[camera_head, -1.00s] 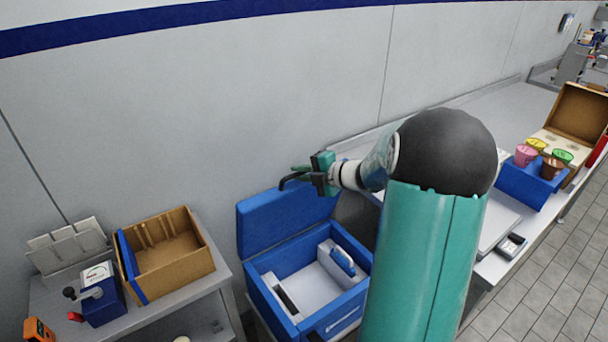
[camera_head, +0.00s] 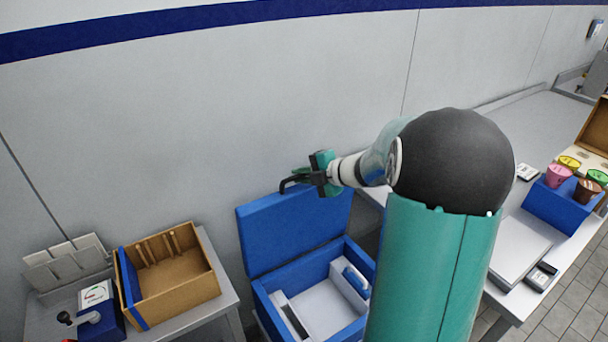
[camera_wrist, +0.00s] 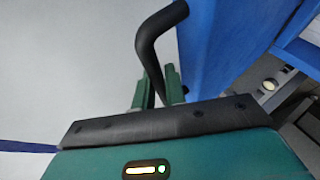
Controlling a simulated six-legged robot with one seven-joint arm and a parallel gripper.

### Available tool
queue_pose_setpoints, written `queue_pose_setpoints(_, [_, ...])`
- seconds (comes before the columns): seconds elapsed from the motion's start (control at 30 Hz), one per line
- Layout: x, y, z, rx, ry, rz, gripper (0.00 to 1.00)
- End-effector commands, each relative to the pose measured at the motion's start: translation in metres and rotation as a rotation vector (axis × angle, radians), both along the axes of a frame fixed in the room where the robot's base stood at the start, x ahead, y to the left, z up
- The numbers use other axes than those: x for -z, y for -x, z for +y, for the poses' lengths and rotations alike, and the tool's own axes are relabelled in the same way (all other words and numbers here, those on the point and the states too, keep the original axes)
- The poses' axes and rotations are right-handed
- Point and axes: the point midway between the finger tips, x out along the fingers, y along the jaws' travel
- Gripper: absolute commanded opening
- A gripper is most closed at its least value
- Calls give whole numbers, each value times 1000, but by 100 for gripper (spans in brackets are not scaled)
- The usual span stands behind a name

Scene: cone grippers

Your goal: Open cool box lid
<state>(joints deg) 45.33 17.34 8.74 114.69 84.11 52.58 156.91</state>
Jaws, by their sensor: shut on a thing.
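The blue cool box (camera_head: 352,249) stands low in the middle of the head view, with its lid (camera_head: 290,232) swung up and standing steeply at the back. The lid's blue face also fills the upper right of the wrist view (camera_wrist: 222,48). My gripper (camera_head: 307,172) is at the lid's top edge, shut on the curved black lid handle (camera_wrist: 148,45). In the wrist view the handle passes between my green fingers (camera_wrist: 160,90). The open box shows a pale interior with a white and blue item (camera_head: 352,279) inside. My arm hides the box's right side.
A side table (camera_head: 215,318) at left holds an open brown box (camera_head: 178,275). A counter (camera_head: 530,125) at right holds a blue tray (camera_head: 556,203) with several colored cups and a white flat case (camera_head: 519,250). A grey wall (camera_head: 200,130) rises behind the lid.

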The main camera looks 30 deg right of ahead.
Motion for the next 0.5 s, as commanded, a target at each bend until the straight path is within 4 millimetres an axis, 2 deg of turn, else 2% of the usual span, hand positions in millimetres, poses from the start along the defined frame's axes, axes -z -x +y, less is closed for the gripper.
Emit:
queue_pose_setpoints(0.37, [-1,1,-2,5,1,1,0])
queue_pose_setpoints(0.4, [-1,1,-2,5,2,0,18])
queue_pose_setpoints(0.5, [0,0,-2,4,1,1,21])
